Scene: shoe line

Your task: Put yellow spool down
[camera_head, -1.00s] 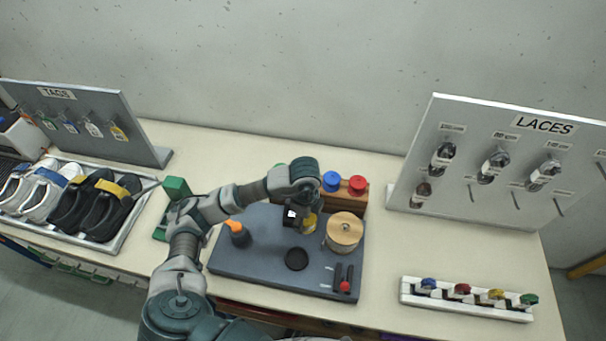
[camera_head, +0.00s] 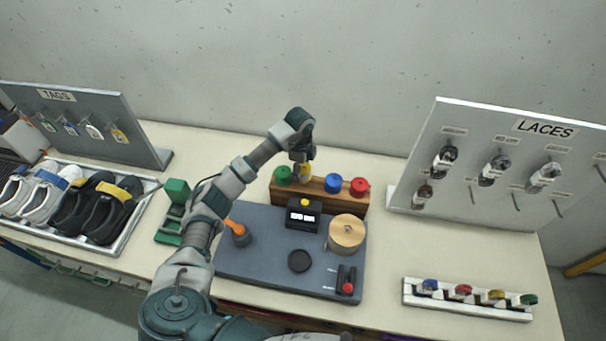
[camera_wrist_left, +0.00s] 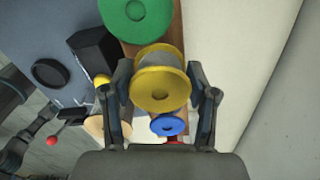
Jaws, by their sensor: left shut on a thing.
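The yellow spool (camera_wrist_left: 161,88) sits between the fingers of my left gripper (camera_wrist_left: 160,95), which is shut on it in the left wrist view. In the head view the yellow spool (camera_head: 305,171) shows partly below my left gripper (camera_head: 303,160), over the wooden rack (camera_head: 318,198), between the green spool (camera_head: 283,174) and the blue spool (camera_head: 333,183). A red spool (camera_head: 359,186) stands at the rack's right end. I cannot tell whether the yellow spool touches the rack.
The LACES panel (camera_head: 500,165) stands right. Bare table lies between the board and the white lace holder (camera_head: 467,300).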

